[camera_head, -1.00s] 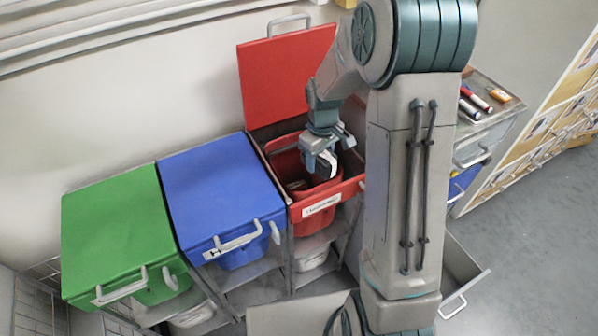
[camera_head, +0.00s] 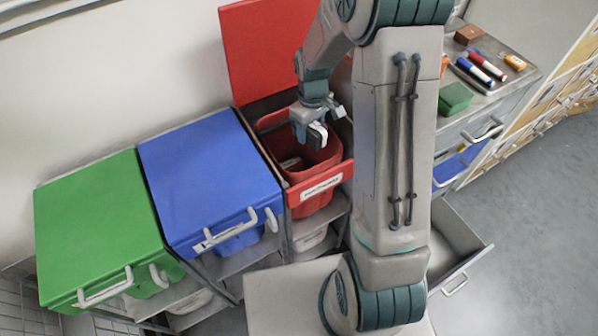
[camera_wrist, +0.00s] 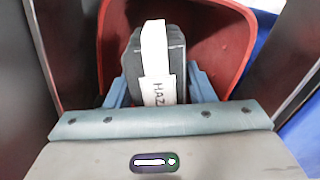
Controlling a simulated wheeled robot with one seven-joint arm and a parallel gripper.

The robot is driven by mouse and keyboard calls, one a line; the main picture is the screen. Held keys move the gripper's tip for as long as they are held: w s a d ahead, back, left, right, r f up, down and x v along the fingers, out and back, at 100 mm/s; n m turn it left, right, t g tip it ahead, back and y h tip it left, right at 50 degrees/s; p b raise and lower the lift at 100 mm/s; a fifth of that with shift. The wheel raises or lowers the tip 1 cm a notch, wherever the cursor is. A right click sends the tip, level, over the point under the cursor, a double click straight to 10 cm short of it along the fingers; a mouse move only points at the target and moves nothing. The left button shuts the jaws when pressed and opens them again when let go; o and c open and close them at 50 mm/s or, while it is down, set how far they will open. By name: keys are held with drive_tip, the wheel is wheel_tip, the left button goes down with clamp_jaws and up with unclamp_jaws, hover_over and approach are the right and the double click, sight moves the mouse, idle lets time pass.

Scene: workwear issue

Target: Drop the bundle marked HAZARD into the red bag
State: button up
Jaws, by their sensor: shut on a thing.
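A dark bundle (camera_head: 318,134) with a white band is held in my gripper (camera_head: 312,128). In the wrist view the bundle (camera_wrist: 178,55) sits between the two blue fingers of my gripper (camera_wrist: 160,88), and its band reads "HAZ", the rest hidden. The red bag (camera_head: 313,204) hangs in a red-framed opening with a white label on its front, its wording too small to read. Its red lid (camera_head: 263,50) stands open behind. The bundle is over the bag's mouth; its exact height above the rim is unclear. The red bag (camera_wrist: 225,45) also surrounds the bundle's far side in the wrist view.
A closed blue lid (camera_head: 208,180) and a closed green lid (camera_head: 98,222) are to the left. A counter at right holds markers (camera_head: 487,66), a green block (camera_head: 454,98), a brown block (camera_head: 468,34) and an orange item (camera_head: 515,62). An open drawer (camera_head: 455,245) juts out below.

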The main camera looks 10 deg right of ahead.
drive_tip(key=shift+f, duration=0.3)
drive_tip(key=o, duration=1.1)
drive_tip(key=shift+o, duration=0.2)
drive_tip(key=shift+r, duration=0.15)
wheel_tip(320, 180, up, 14)
drive_tip(key=p, duration=0.1)
drive_tip(key=shift+f, duration=0.2)
